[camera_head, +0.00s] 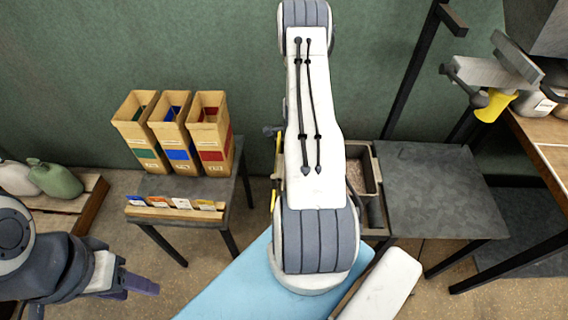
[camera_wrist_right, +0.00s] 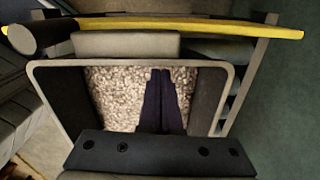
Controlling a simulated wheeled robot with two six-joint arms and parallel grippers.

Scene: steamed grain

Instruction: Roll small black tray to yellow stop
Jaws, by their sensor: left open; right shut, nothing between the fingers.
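The black tray (camera_wrist_right: 62,100) has dark walls and a pale rim and holds light grain. In the head view its rim (camera_head: 379,180) shows just right of my right arm, which hides the rest. A yellow bar (camera_wrist_right: 170,25), which looks like the stop, lies across the top of the wrist view, beyond the tray; a grey block sits between them. A thin yellow strip (camera_head: 277,160) shows left of the arm. My right gripper (camera_wrist_right: 160,72) is shut and empty, its fingers over the grain; contact is unclear. My left gripper (camera_head: 138,286) is open, low at the left.
Three cardboard bins (camera_head: 178,132) and a card rack (camera_head: 175,209) stand on a small dark table at left. A bare dark table (camera_head: 440,190) stands right of the tray. A pale blue surface (camera_head: 235,285) lies in front. A wooden bench (camera_head: 545,145) is far right.

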